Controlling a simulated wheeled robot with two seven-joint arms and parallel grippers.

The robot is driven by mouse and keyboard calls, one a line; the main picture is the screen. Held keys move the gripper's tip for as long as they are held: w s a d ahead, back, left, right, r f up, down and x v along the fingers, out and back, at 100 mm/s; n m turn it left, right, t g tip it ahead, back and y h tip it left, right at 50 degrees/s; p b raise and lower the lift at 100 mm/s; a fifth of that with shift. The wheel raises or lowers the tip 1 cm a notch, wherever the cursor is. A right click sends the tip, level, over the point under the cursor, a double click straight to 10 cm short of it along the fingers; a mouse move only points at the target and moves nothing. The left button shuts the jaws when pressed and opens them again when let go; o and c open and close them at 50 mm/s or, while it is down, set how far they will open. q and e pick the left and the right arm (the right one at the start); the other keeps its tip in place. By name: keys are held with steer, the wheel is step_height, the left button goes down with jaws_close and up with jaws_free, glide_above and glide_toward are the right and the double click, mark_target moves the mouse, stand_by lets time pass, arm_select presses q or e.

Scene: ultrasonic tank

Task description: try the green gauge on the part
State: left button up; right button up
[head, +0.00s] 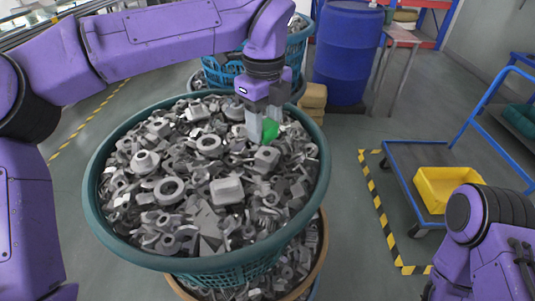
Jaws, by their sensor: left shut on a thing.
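My left gripper (262,133) reaches in from the upper left, pointing down over the far right part of a teal basket (95,187) heaped with grey metal parts (208,144). It is shut on a small green thing (270,129), likely the green gauge, which shows just right of its fingers. The green thing is at the level of the heap's top; I cannot tell whether it touches a part. Which grey part is the one meant cannot be told. My right arm shows at the lower right, but its gripper is out of the picture.
A second basket of parts (312,262) stands beneath the teal one. A blue barrel (346,55) and stacked tan boxes (313,100) stand behind. At the right, a blue cart (402,157) carries a yellow bin (428,188). Floor is free between basket and striped tape (378,217).

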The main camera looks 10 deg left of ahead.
arm_select(q)
steer(key=shift+r, duration=0.25)
step_height(320, 180, up, 4)
steer(key=p, duration=0.3)
steer(key=shift+r, duration=0.1)
stand_by(0.3)
